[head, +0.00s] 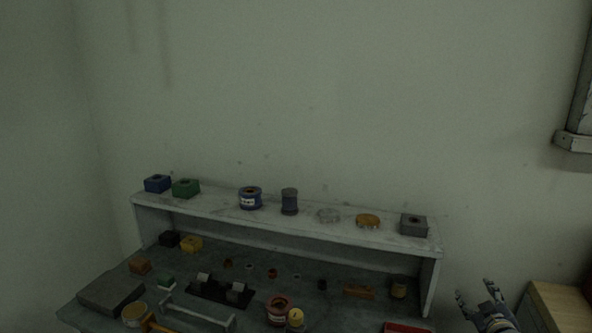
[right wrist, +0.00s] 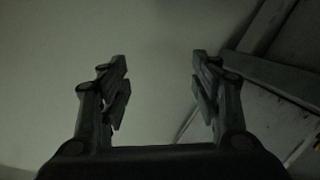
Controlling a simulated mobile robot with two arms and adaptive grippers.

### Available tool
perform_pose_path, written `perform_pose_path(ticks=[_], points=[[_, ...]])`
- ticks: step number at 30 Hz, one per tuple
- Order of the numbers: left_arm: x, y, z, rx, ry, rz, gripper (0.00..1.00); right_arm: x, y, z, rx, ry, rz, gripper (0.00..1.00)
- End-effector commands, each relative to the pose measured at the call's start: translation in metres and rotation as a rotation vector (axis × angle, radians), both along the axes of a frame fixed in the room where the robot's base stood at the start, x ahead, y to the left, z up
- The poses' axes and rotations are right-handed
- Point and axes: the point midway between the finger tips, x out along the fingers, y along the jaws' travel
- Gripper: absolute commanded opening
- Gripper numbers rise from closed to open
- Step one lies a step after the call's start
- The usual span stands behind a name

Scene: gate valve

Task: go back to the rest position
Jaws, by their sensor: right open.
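My right gripper (head: 476,291) is at the lower right of the head view, to the right of the workbench and its shelf. It points upward, and its fingers are apart with nothing between them. My left gripper is not in view. No gate valve can be made out for certain in the head view.
A grey workbench (head: 255,258) holds several small blocks, cans and a red tray (head: 405,327). Its raised shelf (head: 300,222) carries blocks, cans and a grey box (head: 413,225). A wooden cabinet (head: 560,305) stands right of my right gripper.

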Motion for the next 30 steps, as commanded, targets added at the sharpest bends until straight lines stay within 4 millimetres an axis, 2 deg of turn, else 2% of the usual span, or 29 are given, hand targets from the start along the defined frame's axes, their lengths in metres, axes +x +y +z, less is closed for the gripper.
perform_pose_path(ticks=[1,6,11,15,20,24,29,30], points=[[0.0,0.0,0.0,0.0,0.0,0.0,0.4,-0.01,0.006,-0.033,0.02,0.047,-0.002,0.58],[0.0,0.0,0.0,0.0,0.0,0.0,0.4,-0.051,0.026,-0.13,0.075,0.192,-0.013,0.58],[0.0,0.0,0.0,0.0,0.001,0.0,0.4,-0.101,0.048,-0.214,0.123,0.327,-0.023,0.58],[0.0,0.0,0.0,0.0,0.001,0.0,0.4,-0.154,0.07,-0.281,0.165,0.444,-0.032,0.58],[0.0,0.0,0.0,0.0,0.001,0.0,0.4,-0.223,0.098,-0.349,0.209,0.579,-0.044,0.58],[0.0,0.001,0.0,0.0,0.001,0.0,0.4,-0.289,0.124,-0.4,0.247,0.695,-0.053,0.58],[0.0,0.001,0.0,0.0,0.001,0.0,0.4,-0.371,0.156,-0.448,0.288,0.828,-0.065,0.58],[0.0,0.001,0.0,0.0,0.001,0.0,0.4,-0.392,0.164,-0.459,0.298,0.862,-0.068,0.58]])
